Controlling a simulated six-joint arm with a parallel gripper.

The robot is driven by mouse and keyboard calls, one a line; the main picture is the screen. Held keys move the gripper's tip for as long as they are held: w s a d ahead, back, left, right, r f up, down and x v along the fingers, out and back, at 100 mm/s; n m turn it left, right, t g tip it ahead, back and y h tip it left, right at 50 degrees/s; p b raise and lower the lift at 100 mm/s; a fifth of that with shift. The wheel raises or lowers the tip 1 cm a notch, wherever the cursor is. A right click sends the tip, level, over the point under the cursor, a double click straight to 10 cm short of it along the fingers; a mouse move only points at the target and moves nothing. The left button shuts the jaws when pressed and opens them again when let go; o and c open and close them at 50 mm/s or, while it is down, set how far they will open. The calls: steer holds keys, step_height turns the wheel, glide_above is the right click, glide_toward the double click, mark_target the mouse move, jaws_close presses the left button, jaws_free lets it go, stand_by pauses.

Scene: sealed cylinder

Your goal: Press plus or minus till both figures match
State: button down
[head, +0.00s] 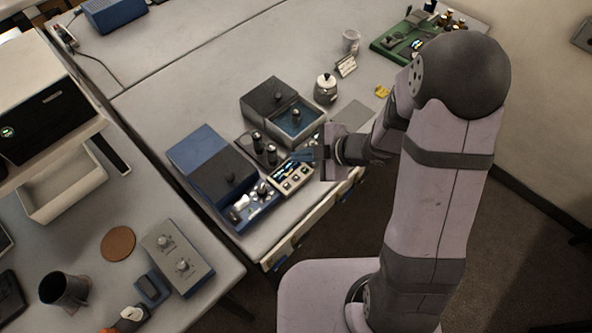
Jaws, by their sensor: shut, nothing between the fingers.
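A small light-coloured control panel (291,180) with a lit display and several buttons sits near the front edge of the bench. The figures on its display are too small to read. My gripper (303,155) is shut and empty. It reaches in from the right, at the panel's far edge in the picture. I cannot tell whether its tips touch anything. The plus and minus marks cannot be made out.
A blue unit with a dark lid (223,174) stands left of the panel. Dark knobbed cylinders (263,148) and an open-topped blue bath (297,117) stand behind it. A white lidded pot (326,88) is farther back.

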mark_target(296, 178)
steer(key=shift+r+p, duration=0.85)
steer(key=shift+p, duration=0.3)
steer(key=shift+f, duration=0.2)
step_height(296, 178, down, 8)
steer(key=b, duration=0.8)
steer(key=shift+f+b, duration=0.25)
steer(key=shift+b, duration=0.05)
steer(key=shift+f, duration=0.15)
stand_by(1.0)
steer(key=shift+f+b, duration=0.3)
steer(key=shift+f+b, duration=0.3)
steer(key=shift+f, duration=0.05)
stand_by(0.8)
steer(key=shift+r, duration=0.1)
steer(key=shift+r+p, duration=0.7)
steer(key=shift+p, duration=0.15)
steer(key=shift+r, duration=0.1)
